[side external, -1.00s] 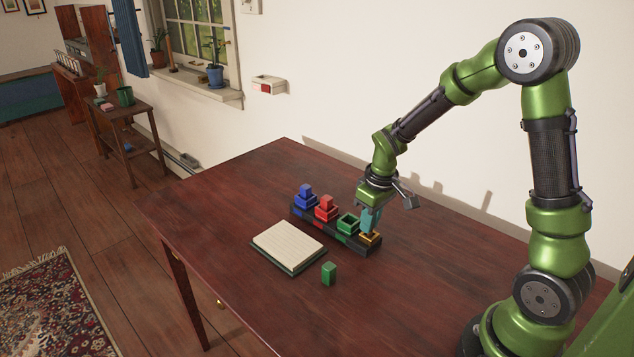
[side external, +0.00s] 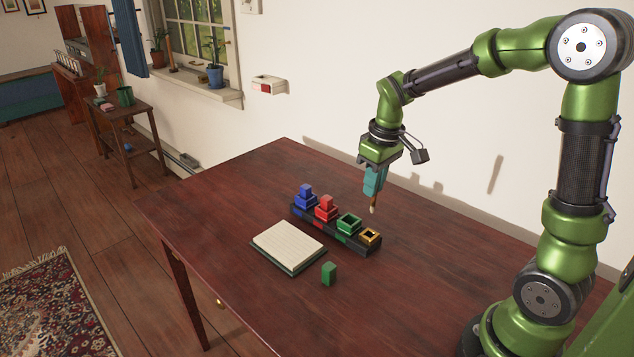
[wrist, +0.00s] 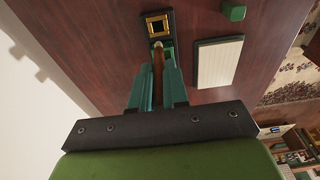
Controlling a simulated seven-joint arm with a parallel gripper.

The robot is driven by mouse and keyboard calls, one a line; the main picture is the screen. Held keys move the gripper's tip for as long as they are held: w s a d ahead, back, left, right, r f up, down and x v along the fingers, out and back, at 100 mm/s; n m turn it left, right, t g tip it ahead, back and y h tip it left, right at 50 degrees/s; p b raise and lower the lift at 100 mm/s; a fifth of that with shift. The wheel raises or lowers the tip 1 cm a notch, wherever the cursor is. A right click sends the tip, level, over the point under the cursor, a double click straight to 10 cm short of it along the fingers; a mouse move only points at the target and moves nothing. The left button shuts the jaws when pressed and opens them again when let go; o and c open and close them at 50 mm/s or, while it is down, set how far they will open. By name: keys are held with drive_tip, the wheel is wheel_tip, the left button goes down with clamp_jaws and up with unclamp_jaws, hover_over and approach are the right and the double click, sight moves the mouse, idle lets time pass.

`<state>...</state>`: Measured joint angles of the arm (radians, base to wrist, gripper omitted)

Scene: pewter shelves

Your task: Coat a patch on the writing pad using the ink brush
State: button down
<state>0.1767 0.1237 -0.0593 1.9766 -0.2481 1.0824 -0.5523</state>
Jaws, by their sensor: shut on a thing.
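My gripper (side external: 374,184) is shut on the ink brush (side external: 373,204), a brown stick with a pale tip that points down. The brush hangs in the air above the rack, clear of the yellow-rimmed holder (side external: 370,236). In the wrist view the brush (wrist: 158,62) shows between my teal fingers (wrist: 158,85), with the yellow-rimmed holder (wrist: 157,25) just beyond its tip. The writing pad (side external: 288,243) lies flat on the table left of the rack, its lined page pale and without a visible mark. It also shows in the wrist view (wrist: 218,62).
The dark rack (side external: 331,233) also bears a blue pot (side external: 305,197), a red pot (side external: 326,208) and an open green pot (side external: 348,222). A small green block (side external: 328,273) stands near the pad. The table (side external: 220,215) is otherwise clear.

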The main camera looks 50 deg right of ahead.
idle(0.5)
drive_tip(key=shift+w+f, duration=3)
drive_tip(key=shift+f, duration=0.15)
drive_tip(key=shift+f, duration=0.6)
wheel_tip(320, 180, up, 7)
idle(0.8)
idle(0.4)
